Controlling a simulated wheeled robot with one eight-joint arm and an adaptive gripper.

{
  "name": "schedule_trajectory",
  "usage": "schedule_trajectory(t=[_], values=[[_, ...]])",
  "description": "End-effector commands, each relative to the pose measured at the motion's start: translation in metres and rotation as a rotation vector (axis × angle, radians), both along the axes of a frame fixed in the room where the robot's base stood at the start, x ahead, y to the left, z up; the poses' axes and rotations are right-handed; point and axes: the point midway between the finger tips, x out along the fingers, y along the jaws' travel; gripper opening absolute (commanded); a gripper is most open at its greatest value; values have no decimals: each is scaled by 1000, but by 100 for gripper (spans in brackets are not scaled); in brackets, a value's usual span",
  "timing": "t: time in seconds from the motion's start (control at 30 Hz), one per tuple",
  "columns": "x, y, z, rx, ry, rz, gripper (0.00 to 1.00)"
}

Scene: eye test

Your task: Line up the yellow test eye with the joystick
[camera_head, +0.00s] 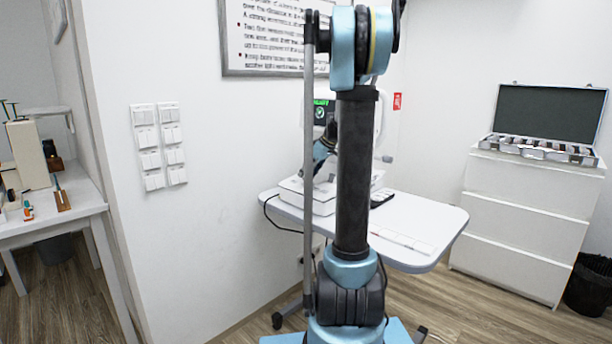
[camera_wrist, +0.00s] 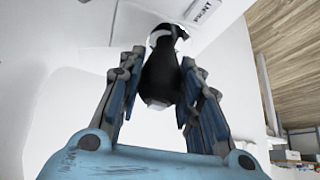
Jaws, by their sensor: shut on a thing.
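My gripper (camera_wrist: 160,70) is shut on the black joystick (camera_wrist: 160,78), with one finger on each side of it in the wrist view. The joystick rises from the white base of the eye-test instrument. In the head view the instrument (camera_head: 318,196) stands on a white table, and its small screen (camera_head: 322,112) shows green on dark. My arm covers much of the instrument there, and the grip on the joystick is too small to make out. I cannot make out the yellow test eye in either view.
The white table (camera_head: 440,222) has a dark flat object and a pale strip on it; its right part is mostly clear. A white drawer unit (camera_head: 510,215) with an open case (camera_head: 540,148) stands at right. A black bin (camera_head: 588,285) is beside it. Another table (camera_head: 50,222) stands at left.

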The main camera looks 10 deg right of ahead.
Motion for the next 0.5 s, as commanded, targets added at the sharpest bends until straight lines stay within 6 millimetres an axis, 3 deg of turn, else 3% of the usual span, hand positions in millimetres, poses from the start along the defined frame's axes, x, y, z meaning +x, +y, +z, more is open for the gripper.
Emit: schedule_trajectory(t=[0.47, 0.5], values=[[0, 0, 0, 0, 0, 1, 8], [0, 1, 0, 0, 0, 1, 35]])
